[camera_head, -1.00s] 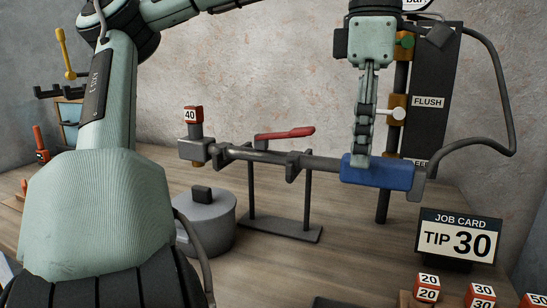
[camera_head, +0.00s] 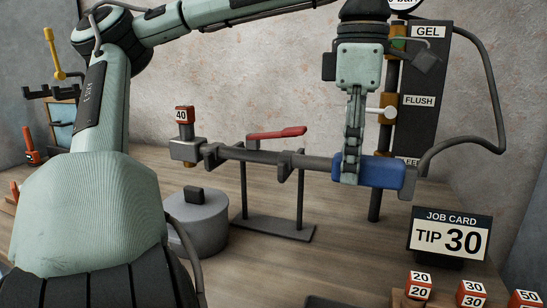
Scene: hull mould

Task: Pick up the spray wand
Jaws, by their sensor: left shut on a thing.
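The spray wand lies level across its stand (camera_head: 274,229). It has a grey tube (camera_head: 245,154), a red lever (camera_head: 277,133), and a blue handle (camera_head: 383,172) at its right end. A red-and-white tip block marked 40 (camera_head: 184,115) sits on its left end. My left gripper (camera_head: 351,178) points down from above and is shut on the left part of the blue handle, hiding some of it. The wand still rests in the stand's cradles. My right gripper is not in view.
A dark hose (camera_head: 503,110) runs from the handle up to a panel marked GEL and FLUSH (camera_head: 419,102). A job card reading TIP 30 (camera_head: 450,238) stands at the right. Numbered tip blocks (camera_head: 419,285) are at front right. A grey round pot (camera_head: 199,225) stands left of the stand.

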